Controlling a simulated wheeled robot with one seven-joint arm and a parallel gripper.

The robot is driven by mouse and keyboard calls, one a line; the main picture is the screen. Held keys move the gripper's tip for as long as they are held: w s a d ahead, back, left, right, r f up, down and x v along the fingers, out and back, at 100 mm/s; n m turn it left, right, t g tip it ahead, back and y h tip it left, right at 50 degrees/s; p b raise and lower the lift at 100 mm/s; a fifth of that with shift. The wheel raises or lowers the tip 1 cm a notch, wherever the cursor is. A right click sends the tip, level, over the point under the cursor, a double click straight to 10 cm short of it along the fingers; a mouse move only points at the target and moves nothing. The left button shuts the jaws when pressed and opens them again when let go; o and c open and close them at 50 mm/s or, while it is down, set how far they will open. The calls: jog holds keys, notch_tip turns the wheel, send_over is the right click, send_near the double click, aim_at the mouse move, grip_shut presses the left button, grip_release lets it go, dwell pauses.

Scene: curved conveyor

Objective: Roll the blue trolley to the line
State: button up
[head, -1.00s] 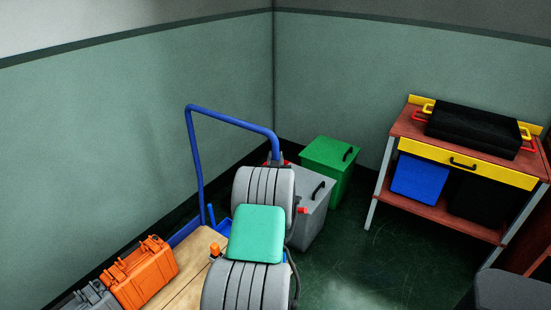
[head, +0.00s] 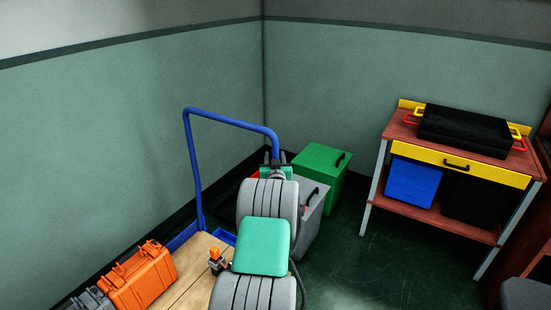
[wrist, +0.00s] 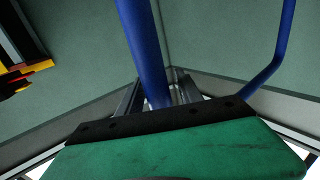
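The blue trolley has a tall blue tube handle (head: 192,165) and a light wooden deck (head: 196,265), lower left in the head view. My gripper (head: 275,158) is at the handle's right-hand post, and my arm hides that post's lower part. In the wrist view the blue post (wrist: 145,50) runs down between the two grey fingers of my gripper (wrist: 162,88). Gaps show beside the post, so the fingers look open around it. The handle's other post (wrist: 285,35) is at the right. No line on the floor is visible.
An orange case (head: 138,277) and a grey case (head: 88,300) are at the deck's left. Beyond my arm stand a grey bin (head: 312,215) and a green bin (head: 318,170) near the corner. A workbench (head: 455,160) stands at right. Dark green floor (head: 375,265) before it is clear.

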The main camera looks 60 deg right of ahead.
jog(key=v, duration=0.7)
jog(key=shift+s+a, duration=0.2)
jog(key=shift+a, duration=0.15)
